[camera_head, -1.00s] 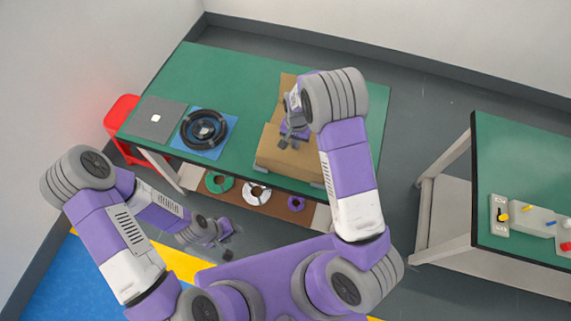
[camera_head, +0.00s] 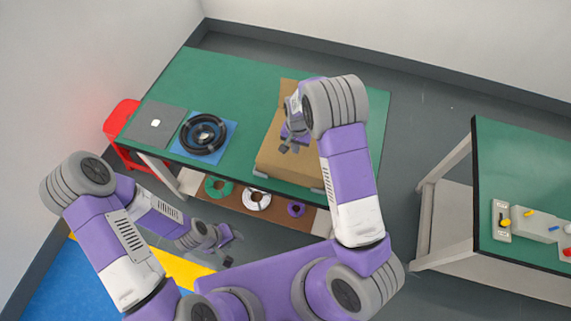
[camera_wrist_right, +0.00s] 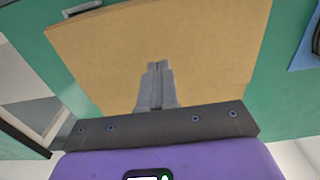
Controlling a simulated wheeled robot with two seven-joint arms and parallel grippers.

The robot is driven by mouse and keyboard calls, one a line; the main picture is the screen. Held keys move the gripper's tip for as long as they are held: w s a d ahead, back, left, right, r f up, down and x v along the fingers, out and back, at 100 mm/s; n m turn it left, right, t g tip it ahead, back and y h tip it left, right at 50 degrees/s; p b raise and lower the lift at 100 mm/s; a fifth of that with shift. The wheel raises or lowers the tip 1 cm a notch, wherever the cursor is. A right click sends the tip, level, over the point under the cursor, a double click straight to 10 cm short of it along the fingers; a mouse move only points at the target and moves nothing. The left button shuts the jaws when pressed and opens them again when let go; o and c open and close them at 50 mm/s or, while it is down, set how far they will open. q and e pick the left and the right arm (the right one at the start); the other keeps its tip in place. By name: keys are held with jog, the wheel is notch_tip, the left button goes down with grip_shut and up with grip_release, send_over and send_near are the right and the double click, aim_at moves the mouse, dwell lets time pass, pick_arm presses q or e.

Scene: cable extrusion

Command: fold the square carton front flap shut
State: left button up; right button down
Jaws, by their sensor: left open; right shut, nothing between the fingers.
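The brown carton (camera_head: 275,160) lies on the green table (camera_head: 235,85), partly hidden by my right arm. Its visible top looks flat, and I cannot make out the front flap's edge from the rest. My right gripper (camera_head: 288,149) is shut and empty over the carton. In the right wrist view its fingertips (camera_wrist_right: 154,66) point across a broad flat brown panel (camera_wrist_right: 190,50); contact cannot be told. My left gripper (camera_head: 232,250) is open and empty, low in front of the table, away from the carton.
Coloured rings (camera_head: 257,199) rest on a shelf below. A second table (camera_head: 520,150) stands right. The table's back left is clear.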

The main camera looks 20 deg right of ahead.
notch_tip(320, 180, up, 8)
jog(key=p, duration=0.5)
